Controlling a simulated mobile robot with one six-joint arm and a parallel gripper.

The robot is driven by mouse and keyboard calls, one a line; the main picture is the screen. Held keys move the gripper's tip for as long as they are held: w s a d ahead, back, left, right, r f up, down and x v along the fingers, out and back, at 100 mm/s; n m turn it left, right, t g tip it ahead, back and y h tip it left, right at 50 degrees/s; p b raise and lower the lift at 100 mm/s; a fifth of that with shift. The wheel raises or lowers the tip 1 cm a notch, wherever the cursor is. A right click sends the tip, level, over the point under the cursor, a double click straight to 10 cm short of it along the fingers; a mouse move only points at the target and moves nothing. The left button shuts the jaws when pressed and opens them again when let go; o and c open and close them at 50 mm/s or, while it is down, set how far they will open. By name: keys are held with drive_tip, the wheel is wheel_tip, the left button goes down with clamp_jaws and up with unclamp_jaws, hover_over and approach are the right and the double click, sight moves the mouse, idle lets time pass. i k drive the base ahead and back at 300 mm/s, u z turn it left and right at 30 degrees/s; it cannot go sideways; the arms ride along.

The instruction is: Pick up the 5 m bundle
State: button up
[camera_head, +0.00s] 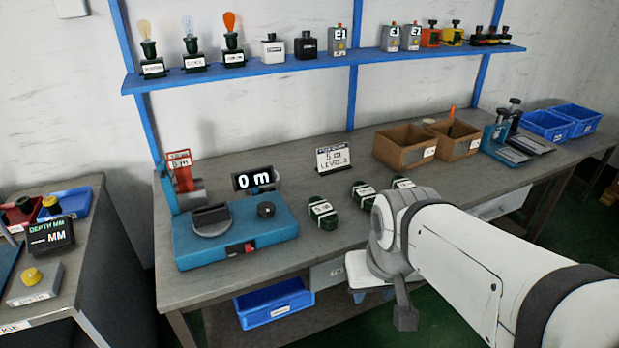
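Three dark green bundles with white labels lie in a row on the grey workbench (300,175). The left bundle (322,213) is nearest the blue machine, the middle bundle (364,195) is right of it, and the right bundle (403,183) is partly hidden by my arm. Their label print is too small to read surely, so I cannot tell which is the 5 m one. A small sign (334,158) behind them appears to read "5 m". My gripper (405,316) shows only as a dark part below my white arm, in front of the bench; its fingers are not clear.
Two brown boxes (405,147) stand behind at right. A blue shelf (300,67) with bulbs and blocks runs above. A blue bin (273,303) sits under the bench.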

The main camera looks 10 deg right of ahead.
sight(321, 211)
drive_tip(key=u, duration=0.05)
drive_tip(key=i, duration=1)
drive_tip(key=z, duration=0.05)
